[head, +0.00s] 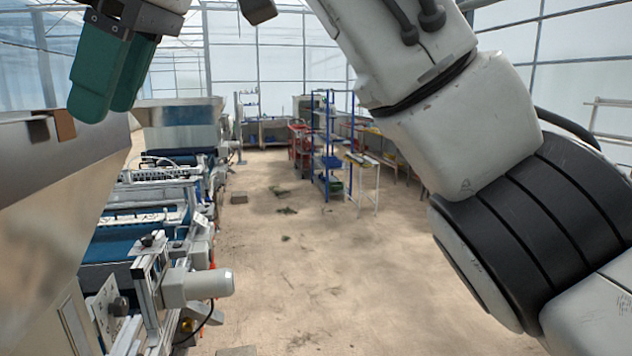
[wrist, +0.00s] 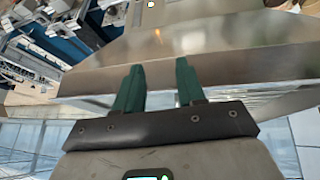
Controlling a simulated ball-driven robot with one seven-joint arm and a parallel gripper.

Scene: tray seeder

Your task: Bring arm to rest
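My gripper (head: 107,104) hangs at the upper left of the head view, its green fingers pointing down. In the wrist view my gripper (wrist: 159,66) has its two green fingers apart with nothing between them, so it is open and empty. My arm crosses the top and right of the head view; part of it is out of frame. The gripper is near a large grey metal hopper (head: 60,170) at the left. The hopper's metal surface (wrist: 200,50) also fills the space beyond the fingertips in the wrist view. I cannot tell the exact gap between them.
The tray seeder line (head: 135,225) with blue belts runs along the left, its grey motor (head: 205,285) sticking out toward the aisle. A blue rack (head: 328,150), a red cart (head: 298,143) and tables stand farther back.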

